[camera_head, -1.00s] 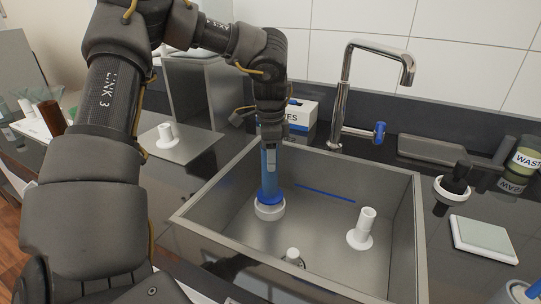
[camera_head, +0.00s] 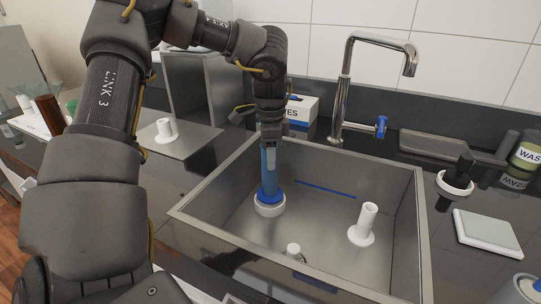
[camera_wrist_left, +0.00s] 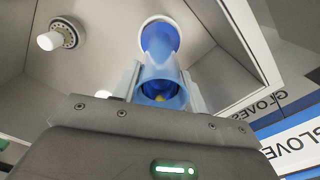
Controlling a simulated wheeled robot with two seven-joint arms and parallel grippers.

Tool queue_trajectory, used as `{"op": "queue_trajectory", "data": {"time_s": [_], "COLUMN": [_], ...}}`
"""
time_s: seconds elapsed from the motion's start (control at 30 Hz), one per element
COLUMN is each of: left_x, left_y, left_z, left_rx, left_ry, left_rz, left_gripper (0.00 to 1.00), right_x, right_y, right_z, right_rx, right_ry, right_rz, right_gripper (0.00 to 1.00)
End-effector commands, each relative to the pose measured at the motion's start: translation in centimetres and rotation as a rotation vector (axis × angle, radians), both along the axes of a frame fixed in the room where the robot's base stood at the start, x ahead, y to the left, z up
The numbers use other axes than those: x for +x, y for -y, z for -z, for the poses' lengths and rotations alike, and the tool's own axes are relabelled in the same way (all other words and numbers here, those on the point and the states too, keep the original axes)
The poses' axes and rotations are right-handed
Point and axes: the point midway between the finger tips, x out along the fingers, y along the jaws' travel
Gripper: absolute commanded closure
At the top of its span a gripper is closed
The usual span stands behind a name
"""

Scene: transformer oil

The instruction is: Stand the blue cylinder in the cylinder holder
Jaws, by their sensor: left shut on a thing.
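The blue cylinder (camera_head: 269,178) is upright over the left part of the sink, its blue foot at a round white base (camera_head: 269,208) on the sink floor. I cannot tell whether this base is the cylinder holder or whether the foot sits inside it. My left gripper (camera_head: 271,150) is shut on the cylinder near its top, pointing down. In the left wrist view the cylinder's open mouth (camera_wrist_left: 161,88) lies between the fingers, and its blue foot is beyond it with white around. My right gripper is not in view.
The sink (camera_head: 325,262) has raised metal walls. A white stand (camera_head: 364,222) is in it at right, and a small white piece (camera_head: 293,249) is by the drain. A tall faucet (camera_head: 343,95) rises behind. A glove box (camera_head: 301,108) is behind the gripper. A scale (camera_head: 487,233) lies at right.

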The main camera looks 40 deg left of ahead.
Motion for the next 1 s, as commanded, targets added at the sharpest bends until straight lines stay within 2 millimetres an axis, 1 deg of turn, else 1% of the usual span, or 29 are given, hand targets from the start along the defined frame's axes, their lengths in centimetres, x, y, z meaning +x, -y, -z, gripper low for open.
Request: {"op": "queue_trajectory", "data": {"time_s": [1.0], "left_x": [-0.01], "left_y": [0.01], "left_z": [-0.06], "left_rx": [-0.001], "left_ry": [0.001], "left_rz": [0.0], "left_gripper": [0.83], "right_x": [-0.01], "right_y": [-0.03], "right_z": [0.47], "right_rx": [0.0], "right_ry": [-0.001], "right_rz": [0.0], "right_gripper": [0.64]}}
